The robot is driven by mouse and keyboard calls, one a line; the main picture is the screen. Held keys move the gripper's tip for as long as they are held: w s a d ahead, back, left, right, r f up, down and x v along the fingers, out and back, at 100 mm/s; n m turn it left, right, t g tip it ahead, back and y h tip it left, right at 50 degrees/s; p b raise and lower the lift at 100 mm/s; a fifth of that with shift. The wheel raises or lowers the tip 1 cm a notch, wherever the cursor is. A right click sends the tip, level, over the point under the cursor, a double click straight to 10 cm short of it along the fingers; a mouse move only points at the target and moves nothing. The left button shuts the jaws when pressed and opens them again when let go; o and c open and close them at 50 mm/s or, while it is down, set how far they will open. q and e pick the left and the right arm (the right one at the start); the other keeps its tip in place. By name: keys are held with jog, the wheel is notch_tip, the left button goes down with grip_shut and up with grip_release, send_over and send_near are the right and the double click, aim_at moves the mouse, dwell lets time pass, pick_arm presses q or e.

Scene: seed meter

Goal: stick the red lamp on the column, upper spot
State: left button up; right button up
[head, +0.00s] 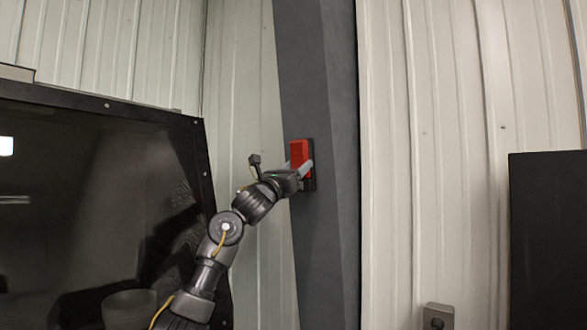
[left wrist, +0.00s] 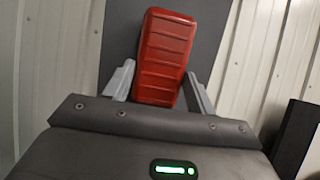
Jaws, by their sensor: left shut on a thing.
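The red lamp (head: 300,152) is a ribbed red block, held upright against the dark grey column (head: 328,235). My left gripper (head: 301,168) is shut on the lamp, with one grey finger on each side of its lower part. A black plate (head: 312,184) shows behind the lamp on the column. In the left wrist view the lamp (left wrist: 164,55) stands slightly tilted between the fingers, with the column (left wrist: 118,35) behind it. The lamp's back is hidden, so I cannot tell whether it touches the plate. My right gripper is not in view.
A large black-framed glossy panel (head: 100,115) fills the left side. A black panel (head: 548,235) stands at the right edge. A small grey box (head: 438,316) is low on the ribbed white wall (head: 440,150).

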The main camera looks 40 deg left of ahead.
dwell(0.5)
pick_arm(q)
jog(key=shift+w, duration=0.2)
jog(key=o, duration=1)
jog(key=shift+o, duration=0.2)
jog(key=shift+s+f, duration=0.1)
jog(key=shift+s+f, duration=0.2)
jog(key=s+d+r+b+v, duration=0.1)
jog(key=b+v, duration=0.6)
jog(key=v, duration=0.8)
jog(key=shift+s+r, duration=0.5)
